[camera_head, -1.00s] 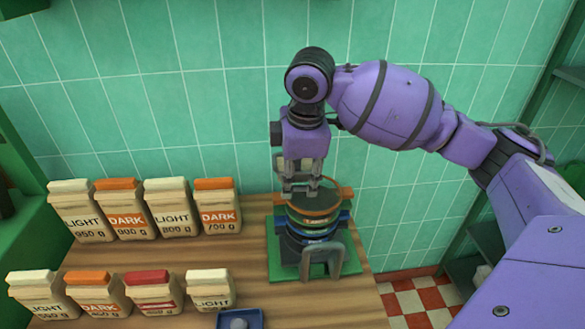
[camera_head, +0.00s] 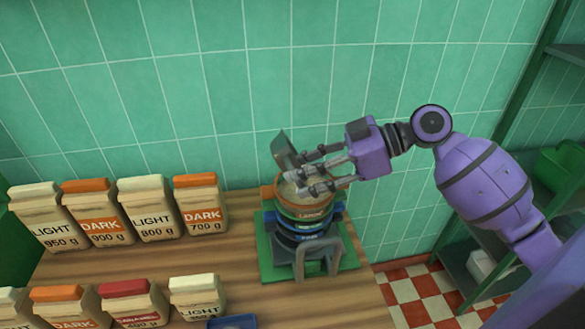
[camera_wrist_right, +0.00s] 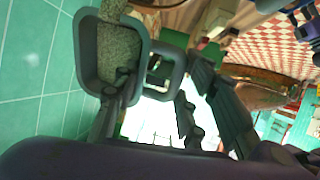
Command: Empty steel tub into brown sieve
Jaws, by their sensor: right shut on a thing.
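The steel tub (camera_head: 284,150) is grey and sits steeply tilted above the sieve stack in the head view. My right gripper (camera_head: 316,172), coming in from the right, is shut on it. In the right wrist view, the tub (camera_wrist_right: 84,62) shows speckled grainy stuff (camera_wrist_right: 119,46) inside and a looped handle (camera_wrist_right: 178,72). The brown sieve (camera_head: 312,213) is the top ring of the stack, just below the tub and gripper. Pale stuff shows inside its rim, partly hidden by the fingers.
Blue and dark rings (camera_head: 308,233) lie under the brown sieve, on a grey stand (camera_head: 318,262) over a green base (camera_head: 268,258). Two rows of labelled bags (camera_head: 150,207) stand to the left. A blue tray (camera_head: 232,322) is at the bottom edge. The tiled wall is close behind.

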